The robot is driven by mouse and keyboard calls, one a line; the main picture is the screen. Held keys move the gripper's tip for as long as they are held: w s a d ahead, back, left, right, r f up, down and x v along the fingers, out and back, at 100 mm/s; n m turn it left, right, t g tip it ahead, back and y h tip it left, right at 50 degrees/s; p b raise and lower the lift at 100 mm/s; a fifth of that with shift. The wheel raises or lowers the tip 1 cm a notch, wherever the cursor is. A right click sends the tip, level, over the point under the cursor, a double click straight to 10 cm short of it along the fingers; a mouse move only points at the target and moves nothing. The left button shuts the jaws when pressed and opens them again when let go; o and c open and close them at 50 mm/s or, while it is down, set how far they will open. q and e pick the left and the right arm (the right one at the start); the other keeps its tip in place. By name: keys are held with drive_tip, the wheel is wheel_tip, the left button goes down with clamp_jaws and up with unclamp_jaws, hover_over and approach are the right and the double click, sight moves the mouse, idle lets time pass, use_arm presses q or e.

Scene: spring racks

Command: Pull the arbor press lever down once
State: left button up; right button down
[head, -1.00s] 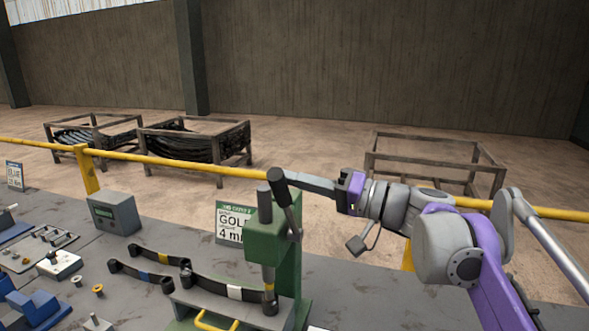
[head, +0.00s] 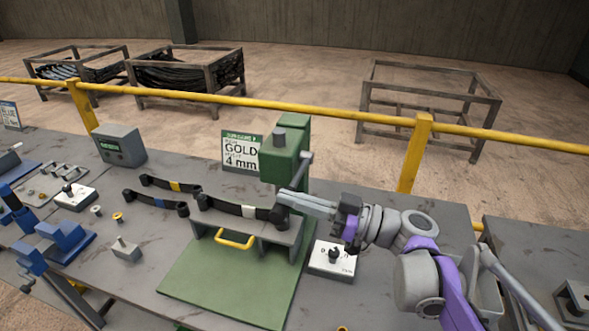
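The green arbor press (head: 281,165) stands on the bench in the head view. Its dark lever (head: 300,176) slopes down and toward me from the pivot on the press's right side. My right gripper (head: 284,199) is at the lower end of the lever, its fingers close together across it, and looks shut on it. A dark rounded end shows just below the fingertips. Only a short stub of the ram (head: 279,136) stands above the press head. The ram's lower end is hidden. My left gripper is not in view.
A leaf spring with a white band (head: 249,211) lies at the press. Two more springs (head: 170,184) lie to its left. A white switch box (head: 332,260) sits close below my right gripper. A sign (head: 241,154) and yellow rail (head: 340,118) are behind.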

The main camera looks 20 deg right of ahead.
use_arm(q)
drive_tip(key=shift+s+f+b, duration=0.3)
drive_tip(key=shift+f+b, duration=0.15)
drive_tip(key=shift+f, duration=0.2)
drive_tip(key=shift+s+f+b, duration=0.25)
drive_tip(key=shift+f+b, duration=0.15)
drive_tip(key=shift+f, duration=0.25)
use_arm(e)
wheel_tip(320, 180, down, 8)
drive_tip(key=n, duration=0.3)
drive_tip(key=shift+f+n+g, duration=0.15)
drive_tip(key=shift+n+g, duration=0.15)
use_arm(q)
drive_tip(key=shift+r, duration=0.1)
